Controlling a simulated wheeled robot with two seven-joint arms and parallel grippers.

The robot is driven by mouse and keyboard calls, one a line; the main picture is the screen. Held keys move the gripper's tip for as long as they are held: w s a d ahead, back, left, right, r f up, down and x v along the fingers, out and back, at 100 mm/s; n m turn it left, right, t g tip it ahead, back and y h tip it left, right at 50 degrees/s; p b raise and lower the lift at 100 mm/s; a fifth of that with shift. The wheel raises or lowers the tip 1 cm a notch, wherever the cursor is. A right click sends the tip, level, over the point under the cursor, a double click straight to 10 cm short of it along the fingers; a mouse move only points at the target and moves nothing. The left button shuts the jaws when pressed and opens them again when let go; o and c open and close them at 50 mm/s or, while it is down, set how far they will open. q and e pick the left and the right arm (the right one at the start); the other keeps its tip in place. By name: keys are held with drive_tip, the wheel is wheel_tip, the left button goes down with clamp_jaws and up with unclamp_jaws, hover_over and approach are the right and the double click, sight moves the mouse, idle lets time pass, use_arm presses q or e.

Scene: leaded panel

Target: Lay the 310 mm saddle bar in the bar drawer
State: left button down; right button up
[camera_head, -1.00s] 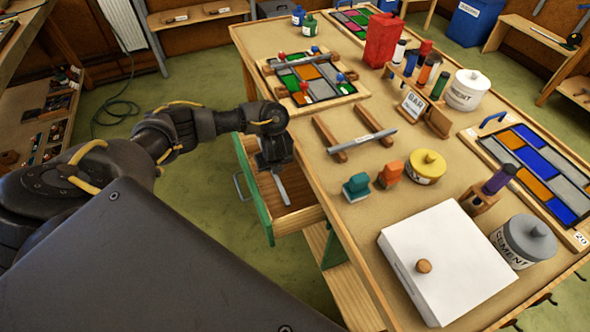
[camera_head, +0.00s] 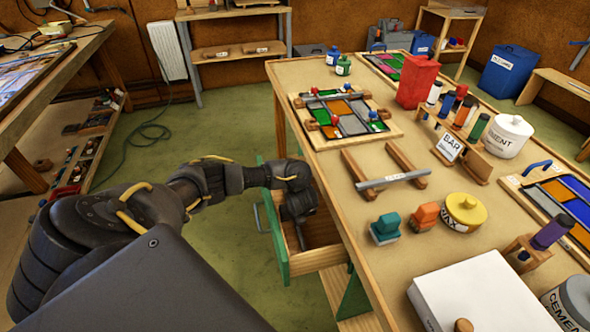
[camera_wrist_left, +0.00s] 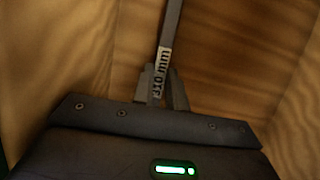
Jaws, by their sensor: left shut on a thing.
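My left gripper (camera_head: 300,222) reaches down into the open bar drawer (camera_head: 276,236), which has a green front and pale wooden sides. In the left wrist view the gripper (camera_wrist_left: 162,85) is shut on a grey bar (camera_wrist_left: 171,25) labelled "310 mm", with wooden surfaces around it. In the head view my gripper and the drawer wall mostly hide the bar. I cannot tell whether it touches the drawer floor. My right gripper is not in view.
Another grey bar (camera_head: 393,180) lies across two wooden rests on the workbench (camera_head: 345,225). Teal and orange blocks and a yellow wax tin (camera_head: 463,210) stand in front of it. A leaded panel (camera_head: 345,115) lies behind. The bench edge is close beside my left arm.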

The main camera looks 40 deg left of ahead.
use_arm(q)
drive_tip(key=shift+d, duration=0.1)
drive_tip(key=c, duration=1.4)
unclamp_jaws()
drive_tip(key=shift+s, duration=0.1)
drive_tip(key=shift+d+r, duration=0.1)
drive_tip(key=shift+r, duration=0.25)
drive_tip(key=p+v, duration=0.9)
drive_tip(key=v, duration=0.2)
drive_tip(key=shift+p, duration=0.4)
drive_tip(key=shift+s+r, duration=0.1)
drive_tip(key=shift+r, duration=0.05)
